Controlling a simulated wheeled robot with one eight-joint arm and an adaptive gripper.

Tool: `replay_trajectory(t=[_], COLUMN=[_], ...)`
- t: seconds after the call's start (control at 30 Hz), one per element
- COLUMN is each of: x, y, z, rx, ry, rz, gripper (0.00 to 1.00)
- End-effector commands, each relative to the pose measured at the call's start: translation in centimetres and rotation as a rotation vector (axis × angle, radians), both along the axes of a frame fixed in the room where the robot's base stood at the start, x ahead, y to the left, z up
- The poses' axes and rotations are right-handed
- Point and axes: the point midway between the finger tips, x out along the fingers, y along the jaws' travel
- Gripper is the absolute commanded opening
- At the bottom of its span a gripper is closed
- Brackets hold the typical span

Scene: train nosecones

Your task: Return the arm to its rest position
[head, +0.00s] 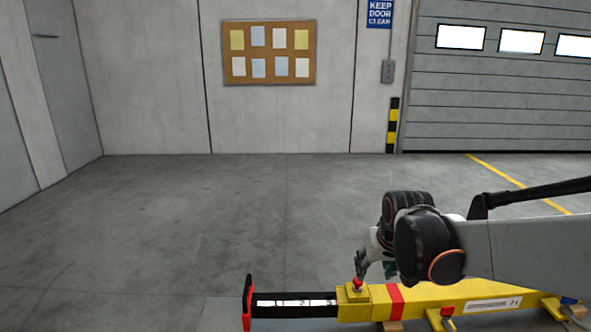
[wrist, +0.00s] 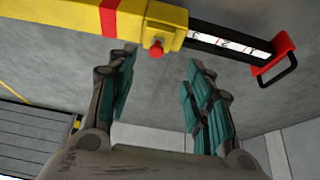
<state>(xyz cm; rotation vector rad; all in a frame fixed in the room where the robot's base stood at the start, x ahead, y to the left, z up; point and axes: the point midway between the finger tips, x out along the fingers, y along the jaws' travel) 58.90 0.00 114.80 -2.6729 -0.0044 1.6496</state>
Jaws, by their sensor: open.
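My gripper (head: 374,266) is open and empty at the lower right of the head view, just above a yellow bar (head: 385,306). In the wrist view its two teal-padded fingers (wrist: 163,66) stand wide apart. A red knob (head: 357,284) on the bar's end collar is close by the fingertips. In the wrist view the knob (wrist: 156,50) shows in the gap between the fingers, with nothing gripped. My arm reaches in from the right and hides part of the gripper and bar.
A black scaled slide (head: 295,303) extends from the yellow bar to a red end piece (head: 248,303). A second red knob (head: 447,312) is farther right on the bar. The floor (head: 200,220) to the left and behind is clear. A shutter door (head: 500,100) stands at the back right.

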Motion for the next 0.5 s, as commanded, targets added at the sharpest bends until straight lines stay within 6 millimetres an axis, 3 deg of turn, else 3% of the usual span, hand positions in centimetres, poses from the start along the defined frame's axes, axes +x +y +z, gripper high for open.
replay_trajectory(t=[0.23, 0.5], x=[-7.2, -14.7], y=[0.0, 0.0], z=[1.9, 1.7], rx=[-0.001, -0.002], ry=[-0.047, -0.096], rz=[-0.001, -0.001], gripper=[0.47, 0.47])
